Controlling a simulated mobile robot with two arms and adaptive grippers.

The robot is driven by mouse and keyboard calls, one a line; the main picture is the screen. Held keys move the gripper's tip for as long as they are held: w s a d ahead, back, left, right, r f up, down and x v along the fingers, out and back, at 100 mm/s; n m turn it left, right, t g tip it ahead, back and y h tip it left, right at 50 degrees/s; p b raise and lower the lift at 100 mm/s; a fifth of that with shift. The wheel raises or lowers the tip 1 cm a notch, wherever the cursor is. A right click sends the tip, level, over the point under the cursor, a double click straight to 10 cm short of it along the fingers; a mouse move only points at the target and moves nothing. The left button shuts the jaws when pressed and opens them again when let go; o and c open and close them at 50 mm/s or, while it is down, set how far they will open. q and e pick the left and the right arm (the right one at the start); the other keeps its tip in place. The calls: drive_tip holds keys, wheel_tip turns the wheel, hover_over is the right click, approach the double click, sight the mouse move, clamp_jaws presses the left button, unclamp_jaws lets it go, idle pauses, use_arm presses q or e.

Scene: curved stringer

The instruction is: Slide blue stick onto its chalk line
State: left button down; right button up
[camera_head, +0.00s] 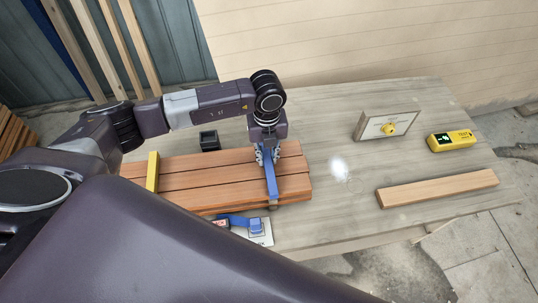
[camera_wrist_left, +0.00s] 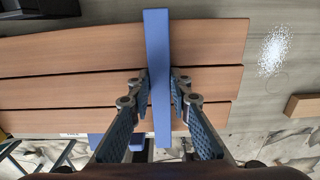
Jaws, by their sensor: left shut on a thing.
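The blue stick (camera_head: 272,187) lies across the reddish-brown planks (camera_head: 205,170), near their right end. In the left wrist view the blue stick (camera_wrist_left: 157,50) runs from beyond the planks' far edge toward me, tilted slightly. My left gripper (camera_head: 268,158) is above the planks, shut on the stick with one finger on each side. Its fingers (camera_wrist_left: 160,95) also show in the left wrist view. I cannot make out a chalk line on the planks. My right gripper is not in view.
A yellow stick (camera_head: 153,171) lies across the planks' left part. A blue tool (camera_head: 240,222) sits at the front edge, a black cup (camera_head: 209,140) behind. A white powdery patch (camera_head: 340,168), wooden bar (camera_head: 437,189), knobbed panel (camera_head: 388,125) and yellow device (camera_head: 452,140) are right.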

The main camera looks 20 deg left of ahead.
use_arm(q)
drive_tip(key=c, duration=1.7)
unclamp_jaws()
